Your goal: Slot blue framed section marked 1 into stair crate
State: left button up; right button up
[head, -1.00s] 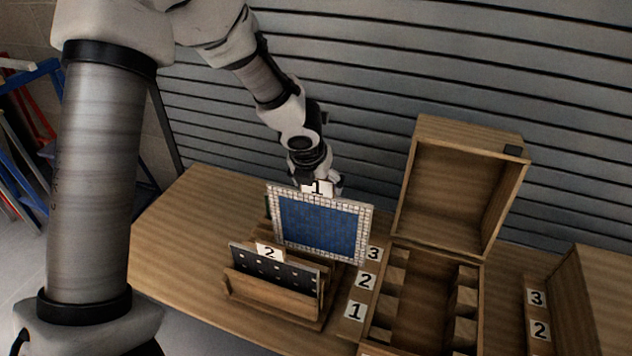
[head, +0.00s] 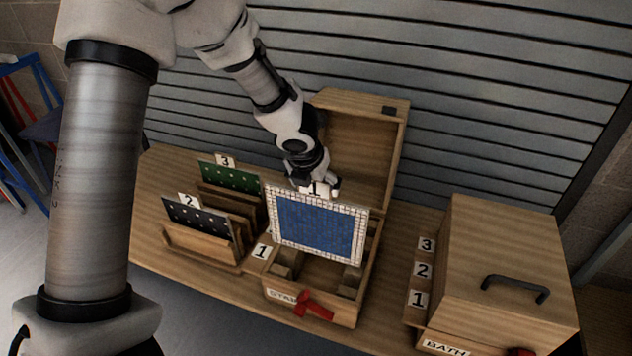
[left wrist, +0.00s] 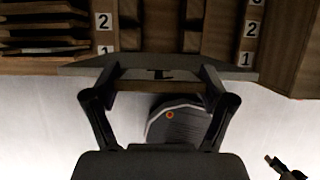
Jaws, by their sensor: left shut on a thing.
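The blue panel (head: 315,227) has a pale mosaic frame and a tag marked 1 on its top edge. My left gripper (head: 316,186) is shut on that top edge and holds the panel upright. In the left wrist view the panel's edge (left wrist: 190,73) spans between the gripper's fingers (left wrist: 157,80). The stair crate (head: 310,305) stands open, its lid tilted back, with a red ribbon on the front and a partly covered label. In the head view the panel overlaps the crate and hides much of its inside; its exact height above the slots is unclear.
Left of the crate, a wooden rack (head: 200,243) holds a black dotted panel (head: 200,220) marked 2 and a green panel (head: 230,178) marked 3. At right stands a closed BATH crate (head: 500,265) with a dark handle. Number tags run beside both crates.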

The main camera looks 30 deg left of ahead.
pick_arm(q)
jog(key=shift+d, duration=0.35)
jog(key=shift+d+r, duration=0.1)
jog(key=shift+a+f+b, duration=0.35)
jog(key=shift+f, duration=0.3)
jog(key=shift+d+f+b, duration=0.2)
jog(key=shift+f+b, duration=0.65)
jog(key=shift+b, duration=0.1)
jog(key=shift+a+f+b, duration=0.1)
jog(key=shift+f+b, duration=0.85)
jog(key=b, duration=0.6)
send_over(317, 238)
notch_tip(317, 238, down, 6)
jog(key=shift+w+a+f, duration=0.1)
notch_tip(317, 238, down, 8)
jog(key=b, duration=0.7)
jog(key=shift+r, duration=0.2)
pick_arm(e)
notch_tip(317, 238, down, 18)
jog(key=shift+d+r, duration=0.2)
jog(key=shift+d, duration=0.1)
